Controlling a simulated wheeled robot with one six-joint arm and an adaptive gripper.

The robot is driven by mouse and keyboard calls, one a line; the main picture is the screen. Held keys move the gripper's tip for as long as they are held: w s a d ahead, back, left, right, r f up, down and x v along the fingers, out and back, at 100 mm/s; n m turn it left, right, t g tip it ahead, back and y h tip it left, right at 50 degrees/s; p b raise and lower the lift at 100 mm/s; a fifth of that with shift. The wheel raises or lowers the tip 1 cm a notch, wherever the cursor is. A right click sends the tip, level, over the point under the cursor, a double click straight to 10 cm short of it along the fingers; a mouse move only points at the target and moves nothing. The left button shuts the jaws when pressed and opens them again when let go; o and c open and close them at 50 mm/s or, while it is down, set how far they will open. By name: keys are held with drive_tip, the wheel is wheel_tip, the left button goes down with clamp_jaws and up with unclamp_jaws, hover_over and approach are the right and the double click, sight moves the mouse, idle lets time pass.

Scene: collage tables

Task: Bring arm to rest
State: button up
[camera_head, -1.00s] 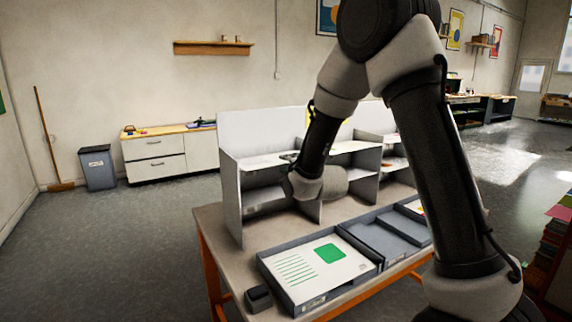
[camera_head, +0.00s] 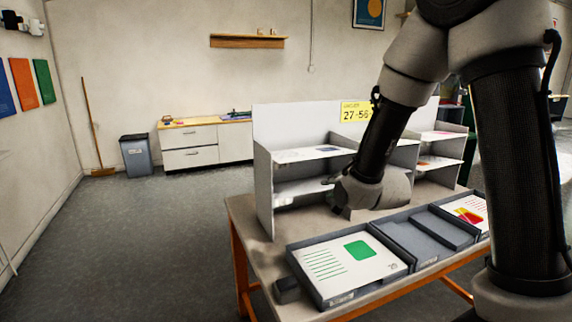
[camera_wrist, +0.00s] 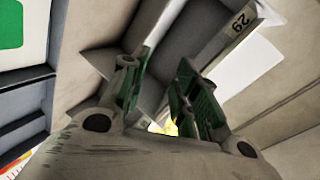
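My arm reaches down from the upper right in the head view, bent at the elbow. My gripper (camera_head: 330,183) is at the front of a pale shelf unit (camera_head: 263,190) on the table, above the trays. In the wrist view my gripper (camera_wrist: 160,92) has its two green-padded fingers apart with nothing between them. A grey compartment of the shelf unit shows behind them, with a "29" label (camera_wrist: 240,22) on a shelf edge. In the head view, part of the unit is hidden behind my arm.
A grey tray (camera_head: 294,259) along the table's front holds a sheet with a green square (camera_head: 360,250); a red-and-yellow sheet (camera_head: 468,210) lies farther right. A small dark block (camera_head: 287,290) sits at the front left corner. Floor left of the table is clear.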

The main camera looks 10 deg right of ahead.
drive_tip(key=s+f+n+g, duration=0.5)
drive_tip(key=s+f, duration=0.1)
drive_tip(key=s, duration=0.1)
drive_tip(key=s+d+r+n+g+h, duration=0.1)
drive_tip(key=s+d+n+g+h, duration=0.1)
drive_tip(key=s+d+n+g, duration=0.45)
drive_tip(key=s+d+r+t, duration=0.1)
drive_tip(key=s+d+r, duration=0.3)
drive_tip(key=s+r, duration=0.3)
drive_tip(key=s+d+r+t, duration=0.1)
drive_tip(key=s+d+r, duration=0.3)
drive_tip(key=s+r, duration=0.4)
drive_tip(key=s, duration=0.4)
drive_tip(key=shift+s+t+h, duration=0.2)
drive_tip(key=shift+t+h, duration=0.15)
drive_tip(key=shift+h, duration=0.05)
